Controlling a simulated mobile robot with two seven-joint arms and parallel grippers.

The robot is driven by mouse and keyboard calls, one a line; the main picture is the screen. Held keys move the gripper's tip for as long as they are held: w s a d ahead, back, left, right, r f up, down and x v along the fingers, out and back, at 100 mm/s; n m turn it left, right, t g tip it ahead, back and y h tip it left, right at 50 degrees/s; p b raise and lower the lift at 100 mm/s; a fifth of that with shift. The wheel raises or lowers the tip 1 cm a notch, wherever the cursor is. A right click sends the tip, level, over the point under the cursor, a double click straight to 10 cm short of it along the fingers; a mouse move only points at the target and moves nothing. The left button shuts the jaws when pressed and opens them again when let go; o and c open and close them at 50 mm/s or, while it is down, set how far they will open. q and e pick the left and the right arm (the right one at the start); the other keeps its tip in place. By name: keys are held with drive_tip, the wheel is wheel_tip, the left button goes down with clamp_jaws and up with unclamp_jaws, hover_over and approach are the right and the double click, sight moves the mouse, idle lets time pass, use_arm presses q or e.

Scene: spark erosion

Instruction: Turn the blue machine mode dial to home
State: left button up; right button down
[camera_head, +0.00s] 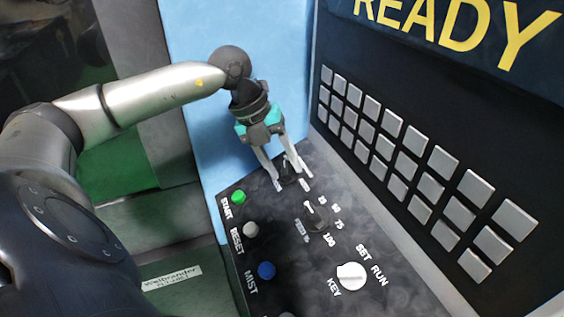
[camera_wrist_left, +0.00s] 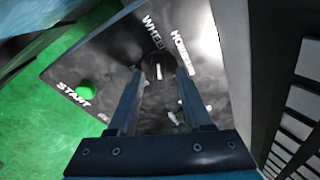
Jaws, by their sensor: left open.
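The mode dial (camera_head: 287,170) is a small black knob at the far end of the dark control panel (camera_head: 262,292), beside the machine's blue wall. In the left wrist view the dial (camera_wrist_left: 158,70) has a white pointer line, directed up toward the "WHEEL" label (camera_wrist_left: 155,33); a "HOME..." label (camera_wrist_left: 183,51), partly covered, is to its right. My left gripper (camera_head: 291,178) is open, its fingers on either side of the dial. It also shows in the left wrist view (camera_wrist_left: 160,74); whether the fingers touch the dial I cannot tell. Other dial labels are hidden. My right gripper is not in view.
A green START button (camera_head: 238,197), a white RESET button (camera_head: 250,229), a blue MIST button (camera_head: 266,270), a percentage knob (camera_head: 316,217) and a white SET/RUN key switch (camera_head: 351,276) lie nearer on the panel. A wall of grey keys (camera_head: 412,140) rises at right.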

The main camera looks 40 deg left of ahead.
use_arm(q)
clamp_jaws()
idle(0.3)
drive_tip(key=shift+m, duration=0.4)
drive_tip(key=m, duration=0.3)
drive_tip(key=shift+m+y+b, duration=0.3)
drive_tip(key=shift+y, duration=0.1)
drive_tip(key=m+b, duration=0.1)
drive_tip(key=m, duration=0.2)
drive_tip(key=shift+m+y, duration=0.3)
drive_tip(key=shift+m, duration=0.1)
drive_tip(key=shift+r+m, duration=0.1)
drive_tip(key=shift+m, duration=0.2)
unclamp_jaws()
